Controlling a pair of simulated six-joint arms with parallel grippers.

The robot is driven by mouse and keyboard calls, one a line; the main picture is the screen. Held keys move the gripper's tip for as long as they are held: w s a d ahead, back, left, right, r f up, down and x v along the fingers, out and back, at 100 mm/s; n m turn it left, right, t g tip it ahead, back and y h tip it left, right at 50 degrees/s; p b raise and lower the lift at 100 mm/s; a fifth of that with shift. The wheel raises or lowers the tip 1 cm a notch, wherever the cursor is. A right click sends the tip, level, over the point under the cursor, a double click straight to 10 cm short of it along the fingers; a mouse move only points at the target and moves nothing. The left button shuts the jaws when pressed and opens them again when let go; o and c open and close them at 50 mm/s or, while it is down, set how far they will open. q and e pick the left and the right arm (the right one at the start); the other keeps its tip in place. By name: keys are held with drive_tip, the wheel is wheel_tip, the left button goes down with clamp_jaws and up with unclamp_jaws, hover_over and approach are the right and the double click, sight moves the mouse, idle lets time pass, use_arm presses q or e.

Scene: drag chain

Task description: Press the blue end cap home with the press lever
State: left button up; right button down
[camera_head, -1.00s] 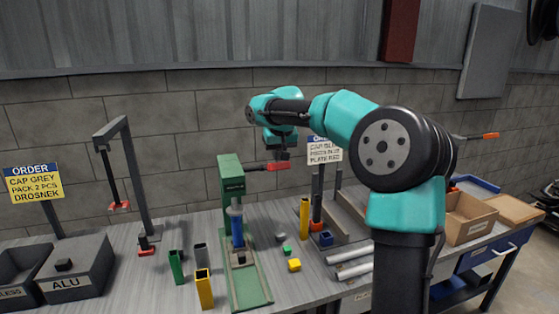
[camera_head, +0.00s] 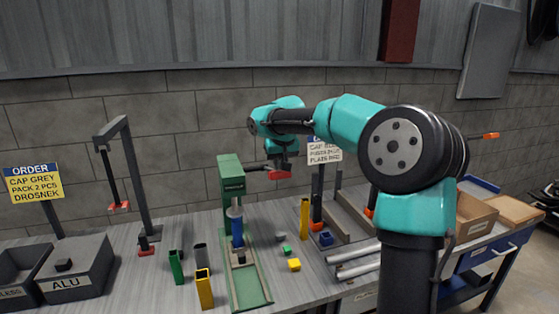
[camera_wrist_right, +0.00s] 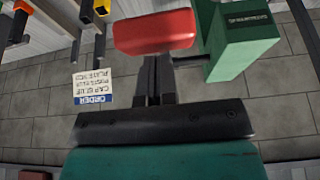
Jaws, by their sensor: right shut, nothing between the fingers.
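The green press (camera_head: 232,190) stands upright in the middle of the bench. Its dark lever points right and ends in a red grip (camera_head: 280,175). An upright blue piece (camera_head: 237,232) stands under the grey-blue ram (camera_head: 235,208). I cannot make out a separate blue cap on it. My right gripper (camera_head: 281,164) is shut and empty, just above the red grip. In the right wrist view the closed fingers (camera_wrist_right: 154,75) reach to the edge of the red grip (camera_wrist_right: 155,31), beside the press head (camera_wrist_right: 245,40). I cannot tell whether they touch. My left gripper is not in view.
Green (camera_head: 175,266), grey (camera_head: 201,256) and yellow (camera_head: 204,288) profiles stand left of the press. Small green (camera_head: 287,250) and yellow (camera_head: 294,264) pieces and a blue block (camera_head: 325,239) lie right. A grey hanging frame (camera_head: 137,180) stands at left.

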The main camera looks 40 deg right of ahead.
drive_tip(key=shift+f, duration=0.15)
drive_tip(key=shift+s+f, duration=0.2)
drive_tip(key=shift+f, duration=0.25)
drive_tip(key=shift+r, duration=0.15)
wheel_tip(320, 180, up, 14)
idle(0.6)
drive_tip(key=shift+f, duration=0.2)
idle(0.5)
